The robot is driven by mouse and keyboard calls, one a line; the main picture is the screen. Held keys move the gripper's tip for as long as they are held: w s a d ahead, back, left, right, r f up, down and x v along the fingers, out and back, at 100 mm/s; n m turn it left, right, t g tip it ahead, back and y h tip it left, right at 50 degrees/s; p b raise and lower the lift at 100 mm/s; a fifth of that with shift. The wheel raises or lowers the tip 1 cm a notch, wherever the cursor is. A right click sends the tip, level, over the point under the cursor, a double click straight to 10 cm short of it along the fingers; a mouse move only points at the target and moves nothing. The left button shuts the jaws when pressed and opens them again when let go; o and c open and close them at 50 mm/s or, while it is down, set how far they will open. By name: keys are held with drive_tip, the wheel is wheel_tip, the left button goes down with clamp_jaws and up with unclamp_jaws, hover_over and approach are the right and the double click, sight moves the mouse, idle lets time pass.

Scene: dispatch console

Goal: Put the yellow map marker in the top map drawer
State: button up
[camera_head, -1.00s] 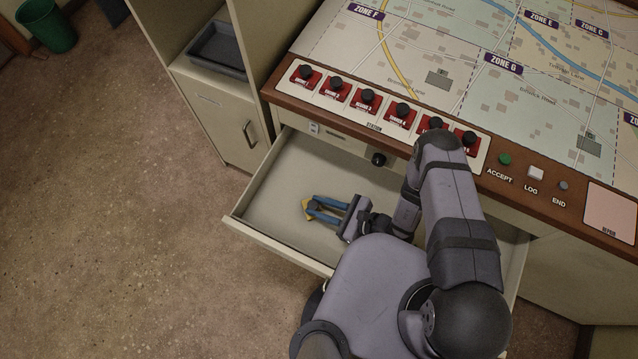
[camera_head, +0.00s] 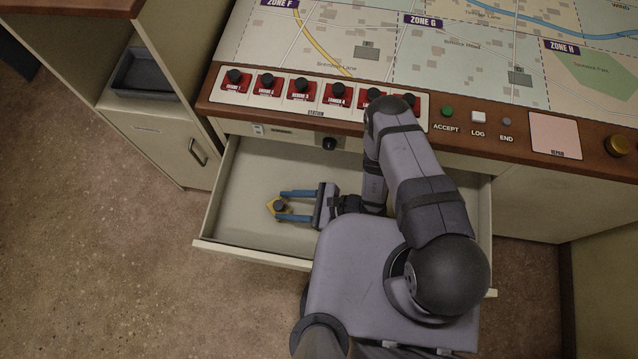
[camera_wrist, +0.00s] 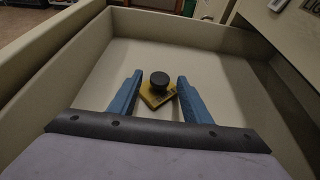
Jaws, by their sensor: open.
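The yellow map marker (camera_head: 272,207), a flat yellow piece with a dark round knob, is inside the open top map drawer (camera_head: 250,170), near its left end. It also shows in the wrist view (camera_wrist: 155,98), where it appears to lie on the drawer floor. My gripper (camera_head: 281,207) reaches into the drawer from the right. Its two blue fingers (camera_wrist: 154,92) are open, one on each side of the marker. In the wrist view there are gaps between the fingers and the knob.
The drawer's front wall (camera_head: 250,254) and left wall rise around my gripper. Above the drawer is the console edge with red station buttons (camera_head: 302,90) and a black knob (camera_head: 329,143). A cabinet with a dark tray (camera_head: 146,75) stands at left. The drawer floor left of the marker is clear.

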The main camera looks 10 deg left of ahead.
drive_tip(key=shift+b+v, duration=1.2)
drive_tip(key=shift+v, duration=4.2)
drive_tip(key=shift+r, duration=0.1)
drive_tip(key=d+r+n+g+h, duration=0.45)
drive_tip(key=r+n, duration=0.45)
drive_tip(key=r, duration=0.4)
drive_tip(key=w+d+r+n+t+h, duration=0.3)
drive_tip(key=d+r+n+h, duration=0.6)
drive_tip(key=d+r, duration=0.3)
drive_tip(key=d+t, duration=0.1)
drive_tip(key=d, duration=0.1)
drive_tip(key=shift+d, duration=0.4)
drive_tip(key=shift+r+t, duration=0.15)
drive_tip(key=shift+t, duration=0.1)
